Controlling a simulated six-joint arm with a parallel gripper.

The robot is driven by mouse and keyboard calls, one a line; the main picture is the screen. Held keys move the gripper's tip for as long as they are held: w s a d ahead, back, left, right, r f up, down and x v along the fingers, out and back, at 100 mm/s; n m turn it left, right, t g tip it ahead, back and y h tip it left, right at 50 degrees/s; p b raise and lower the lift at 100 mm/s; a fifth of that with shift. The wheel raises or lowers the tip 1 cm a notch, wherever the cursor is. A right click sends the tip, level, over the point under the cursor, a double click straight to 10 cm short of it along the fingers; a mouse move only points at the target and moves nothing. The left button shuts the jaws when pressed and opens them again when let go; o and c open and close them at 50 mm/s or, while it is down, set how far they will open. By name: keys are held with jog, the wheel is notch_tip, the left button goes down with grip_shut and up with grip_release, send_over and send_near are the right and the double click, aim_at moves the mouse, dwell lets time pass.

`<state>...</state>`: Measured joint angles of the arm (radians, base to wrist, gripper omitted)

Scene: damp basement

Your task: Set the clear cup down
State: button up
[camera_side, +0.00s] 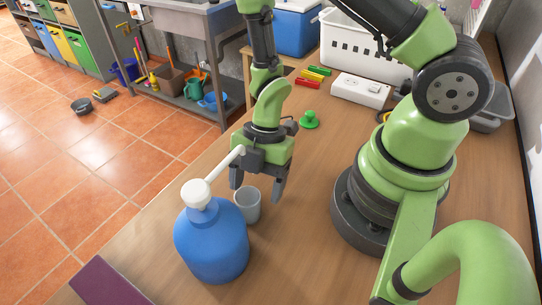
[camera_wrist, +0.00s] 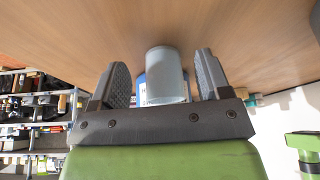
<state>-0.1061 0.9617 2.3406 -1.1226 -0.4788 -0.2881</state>
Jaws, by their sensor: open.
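The clear cup (camera_side: 247,205), greyish and translucent, stands upright on the wooden table, close behind the blue bottle. My gripper (camera_side: 257,187) is just above and beside it, fingers pointing down and spread apart. In the wrist view the cup (camera_wrist: 167,76) shows between the two open fingers (camera_wrist: 160,72), with a gap on either side, so neither finger appears to touch it. Its base seems to rest on the table, though the bottle hides part of its left side in the side view.
The blue bottle (camera_side: 212,245) with a white pump top (camera_side: 197,193) stands close to the cup and gripper. A green knobbed piece (camera_side: 309,120), coloured markers (camera_side: 313,77), a white power strip (camera_side: 361,90) and a white basket (camera_side: 362,55) are farther back. The table right of the cup is clear.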

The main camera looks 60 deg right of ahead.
jog(key=d, duration=0.3)
jog(key=w+d, duration=0.1)
jog(key=d, duration=0.4)
jog(key=shift+w+d, duration=0.15)
jog(key=shift+d, duration=0.15)
jog(key=shift+w+r, duration=0.1)
jog(key=shift+w, duration=0.05)
jog(key=w+r, duration=0.1)
jog(key=w+d+r+m+t+h, duration=0.1)
jog(key=w+r+m+t, duration=0.1)
jog(key=shift+w+d+r+h, duration=0.2)
jog(key=shift+w+d+h, duration=0.05)
jog(key=shift+d+h, duration=0.15)
jog(key=w+d+r+m+t+h, duration=0.1)
jog(key=d+r+m+t+h, duration=0.15)
jog(key=r+m, duration=0.4)
jog(key=w+d+r+m+t+h, duration=0.1)
jog(key=d+r+m+t+h, duration=0.2)
jog(key=r, duration=0.6)
jog(key=s+a+r+m+y, duration=0.5)
jog(key=s+a+r+m, duration=0.5)
jog(key=s+m, duration=0.2)
jog(key=shift+s, duration=0.7)
